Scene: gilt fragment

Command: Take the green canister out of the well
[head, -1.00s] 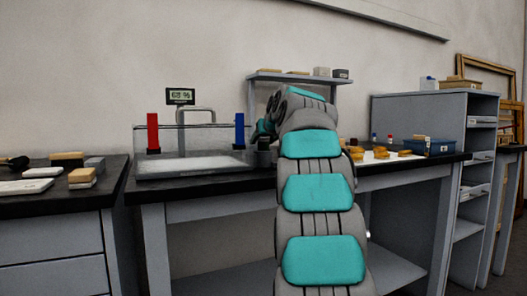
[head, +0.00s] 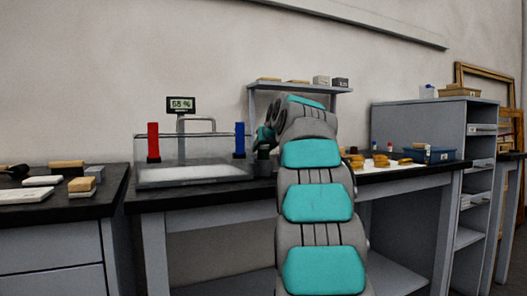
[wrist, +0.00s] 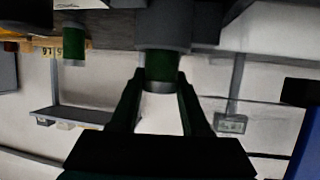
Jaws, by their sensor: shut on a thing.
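In the wrist view, which is upside down, a green canister (wrist: 160,68) with a grey end is between the two fingers of my gripper (wrist: 161,78). The gripper is shut on it. The canister's other end meets a dark grey well (wrist: 166,33); how deep it sits in it I cannot tell. In the head view my gripper (head: 264,138) is over the dark grey well (head: 263,167) at the right end of the clear-walled tray. My arm partly hides the gripper, and I cannot make out the canister there.
A second green cylinder (wrist: 73,43) shows left in the wrist view. In the head view, the clear-walled tray (head: 190,176) with red (head: 153,142) and blue (head: 240,140) uprights stands left of the well. A display (head: 181,105) and a raised shelf (head: 300,88) are behind.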

